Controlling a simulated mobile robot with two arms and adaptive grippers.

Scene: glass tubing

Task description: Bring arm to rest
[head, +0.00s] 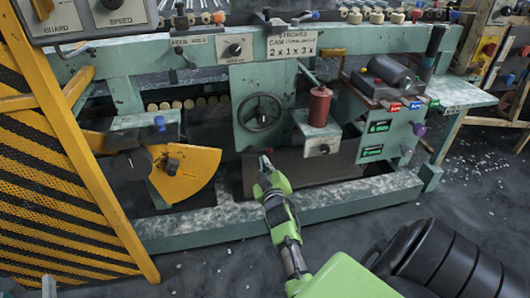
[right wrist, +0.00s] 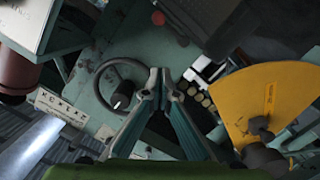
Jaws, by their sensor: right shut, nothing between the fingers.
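My right gripper (head: 265,163) is at the end of the green arm that comes in from the lower right in the head view. It is in front of the machine, below the handwheel (head: 259,112), apparently clear of it. In the right wrist view my right gripper's fingertips (right wrist: 166,76) are together with nothing between them. The handwheel (right wrist: 121,85) shows left of the fingers there and a yellow sector guard (right wrist: 268,103) shows to the right. My left gripper is in neither view.
The teal machine frame (head: 215,226) spans the view. The yellow sector guard (head: 187,172) juts forward left of the gripper. A red-brown cylinder (head: 319,106) stands on a bracket to the right. A yellow-and-black mesh panel (head: 45,170) stands at left.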

